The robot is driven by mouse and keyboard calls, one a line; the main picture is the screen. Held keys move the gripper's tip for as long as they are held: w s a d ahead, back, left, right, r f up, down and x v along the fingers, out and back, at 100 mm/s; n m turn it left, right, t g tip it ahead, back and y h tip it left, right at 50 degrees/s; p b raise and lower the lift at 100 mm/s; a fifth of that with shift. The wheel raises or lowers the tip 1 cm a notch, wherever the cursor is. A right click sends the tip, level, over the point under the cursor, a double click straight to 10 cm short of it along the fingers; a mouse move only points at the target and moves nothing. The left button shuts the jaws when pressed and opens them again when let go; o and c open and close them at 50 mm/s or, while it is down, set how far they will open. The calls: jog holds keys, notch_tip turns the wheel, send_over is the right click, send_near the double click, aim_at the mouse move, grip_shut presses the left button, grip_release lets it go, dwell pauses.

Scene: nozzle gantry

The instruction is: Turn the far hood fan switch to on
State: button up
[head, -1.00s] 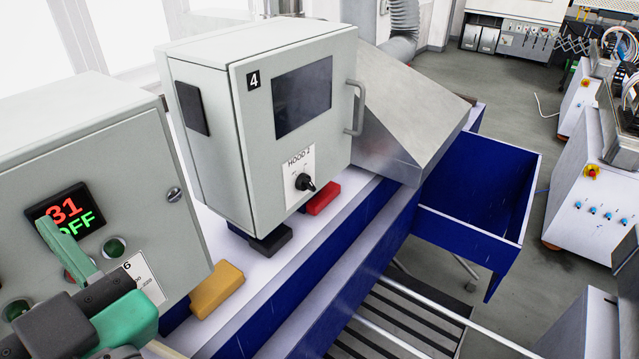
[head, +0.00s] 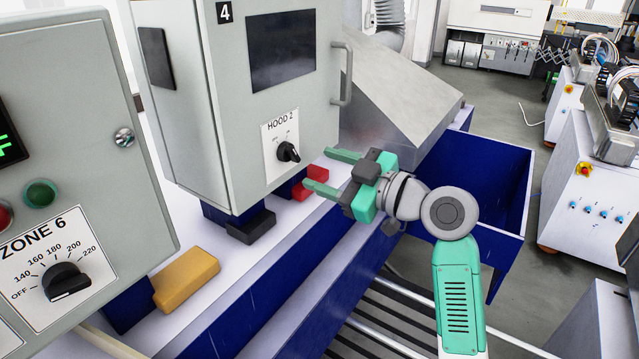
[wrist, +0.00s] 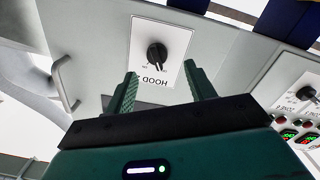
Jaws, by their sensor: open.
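The hood fan switch (head: 288,152) is a black rotary knob on a white plate labelled HOOD 2 (head: 279,140), on the front of a grey cabinet marked 4. In the head view its pointer end tilts toward the lower right. My gripper (head: 320,171) is open and empty, its green fingers reaching left toward the cabinet front, a short way right of the knob. In the wrist view the knob (wrist: 157,54) appears upside down, beyond and between the two open fingertips (wrist: 160,80). The fingers look apart from it.
A cabinet handle (head: 342,72) sticks out to the right of the plate. Red (head: 306,184), black (head: 250,227) and yellow (head: 186,279) blocks lie near the cabinet bases. The ZONE 6 cabinet (head: 80,160) stands at left. A metal hood (head: 395,100) and blue bin (head: 470,195) are at right.

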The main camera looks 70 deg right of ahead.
aim_at(297, 156)
jog(key=shift+n+y, duration=0.3)
jog(key=shift+n, duration=0.3)
jog(key=w, duration=0.2)
jog(key=w+d+p, duration=0.1)
jog(key=w+p, duration=0.1)
jog(key=w, duration=0.1)
jog(key=shift+w+d+r, duration=0.3)
jog(key=shift+d, duration=0.05)
jog(key=shift+w+d, duration=0.15)
jog(key=shift+w, duration=0.35)
jog(key=shift+f, duration=0.1)
jog(key=c, duration=1)
